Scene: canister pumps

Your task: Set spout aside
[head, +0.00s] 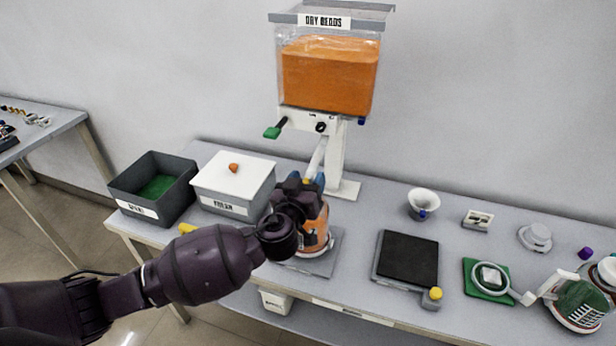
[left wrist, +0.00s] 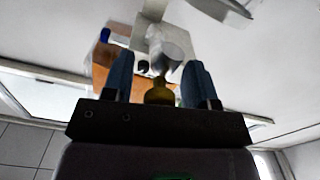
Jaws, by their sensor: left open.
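A white slanted spout-like tube (head: 317,158) hangs below the bead dispenser, just above my left gripper (head: 312,182). The gripper is at the top of a canister of orange beads (head: 318,228) and hides much of it. In the left wrist view, the two blue fingers of my left gripper (left wrist: 160,82) stand apart. A yellow piece (left wrist: 159,93) shows between them, and a white tube (left wrist: 170,45) is beyond. I cannot tell whether the fingers touch the yellow piece. My right gripper is not in view.
The dispenser (head: 328,75) stands behind the canister, with a green handle (head: 272,132). A dark bin (head: 150,205) and a white-lidded bin (head: 235,172) are to the left. A black-topped scale (head: 408,258), a white funnel (head: 423,203) and a green pad (head: 489,293) are to the right.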

